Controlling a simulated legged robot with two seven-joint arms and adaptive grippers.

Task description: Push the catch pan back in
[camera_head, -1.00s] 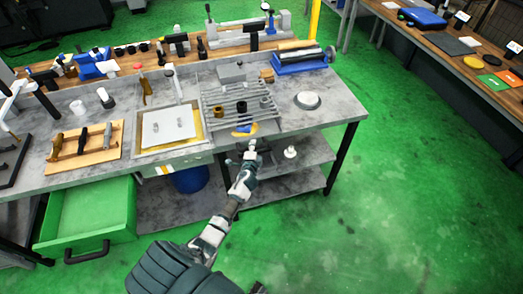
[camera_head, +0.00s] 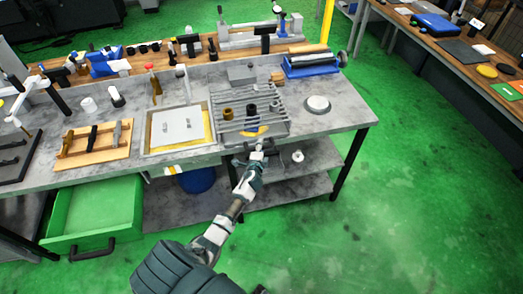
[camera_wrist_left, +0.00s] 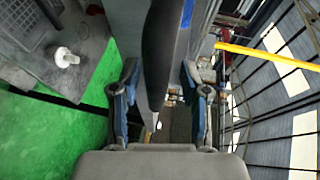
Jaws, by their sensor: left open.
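The catch pan (camera_head: 277,129) is the shallow grey tray under the slatted rack (camera_head: 240,107) at the bench's front edge; a yellow piece (camera_head: 247,132) lies in it. My left gripper (camera_head: 259,147) is at the pan's front, its arm reaching up from below. Whether it touches the pan is hard to tell. In the left wrist view my left gripper (camera_wrist_left: 160,105) has its fingers spread on either side of a dark upright edge (camera_wrist_left: 163,50), with nothing clamped. My right gripper does not show.
A white tray (camera_head: 205,121) in a yellow-lined frame is left of the rack, and a round grey disc (camera_head: 317,104) is right of it. A green drawer (camera_head: 110,205) stands open below. A white fitting (camera_head: 298,156) sits on the lower shelf. Floor to the right is clear.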

